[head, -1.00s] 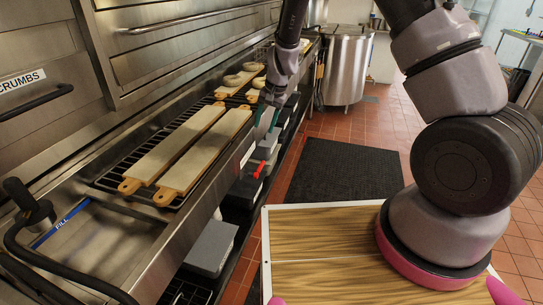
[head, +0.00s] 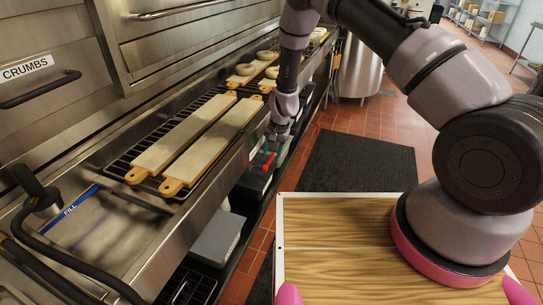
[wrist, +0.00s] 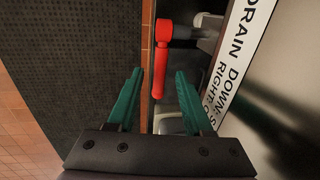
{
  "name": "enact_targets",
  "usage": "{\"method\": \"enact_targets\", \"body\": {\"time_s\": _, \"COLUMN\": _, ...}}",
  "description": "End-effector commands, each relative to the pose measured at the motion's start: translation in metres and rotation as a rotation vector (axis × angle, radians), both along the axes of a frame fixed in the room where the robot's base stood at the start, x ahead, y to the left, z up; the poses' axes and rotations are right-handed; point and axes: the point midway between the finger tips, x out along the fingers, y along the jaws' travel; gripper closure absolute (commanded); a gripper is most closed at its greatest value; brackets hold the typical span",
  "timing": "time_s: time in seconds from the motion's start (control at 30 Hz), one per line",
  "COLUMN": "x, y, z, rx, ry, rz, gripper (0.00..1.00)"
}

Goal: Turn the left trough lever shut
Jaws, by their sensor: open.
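A red lever (head: 268,163) sticks out from the front of the steel trough, under its edge. In the wrist view the red lever (wrist: 162,70) hangs lengthwise from a grey valve (wrist: 205,30), with its free end between my green fingertips. My gripper (head: 273,148) is open just above the lever in the head view, and partly hides it.
A white label (wrist: 242,60) reading "DRAIN DOWN", partly cut off, is right of the lever. Two long boards (head: 185,137) lie on the trough's rack, with bagels (head: 245,69) behind. A grey box (head: 218,240) sits below. A dark mat (head: 355,165) covers the floor at right.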

Motion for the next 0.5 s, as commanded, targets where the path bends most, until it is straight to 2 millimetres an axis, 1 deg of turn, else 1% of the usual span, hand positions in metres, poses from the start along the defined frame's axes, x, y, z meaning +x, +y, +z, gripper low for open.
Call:
{"method": "enact_targets", "body": {"time_s": 0.1, "x": 0.0004, "y": 0.0010, "z": -0.0066, "rx": 0.000, "ry": 0.000, "rz": -0.001, "gripper": 0.49}}
{"method": "enact_targets", "body": {"time_s": 0.37, "x": 0.0005, "y": 0.0013, "z": -0.0077, "rx": 0.000, "ry": 0.000, "rz": 0.000, "gripper": 0.49}}
{"method": "enact_targets", "body": {"time_s": 0.4, "x": 0.0005, "y": 0.0013, "z": -0.0077, "rx": 0.000, "ry": 0.000, "rz": 0.000, "gripper": 0.57}}
{"method": "enact_targets", "body": {"time_s": 0.47, "x": 0.0005, "y": 0.0013, "z": -0.0076, "rx": 0.000, "ry": 0.000, "rz": 0.000, "gripper": 0.80}}
{"method": "enact_targets", "body": {"time_s": 0.5, "x": 0.0005, "y": 0.0013, "z": -0.0076, "rx": 0.000, "ry": 0.000, "rz": 0.000, "gripper": 0.95}}
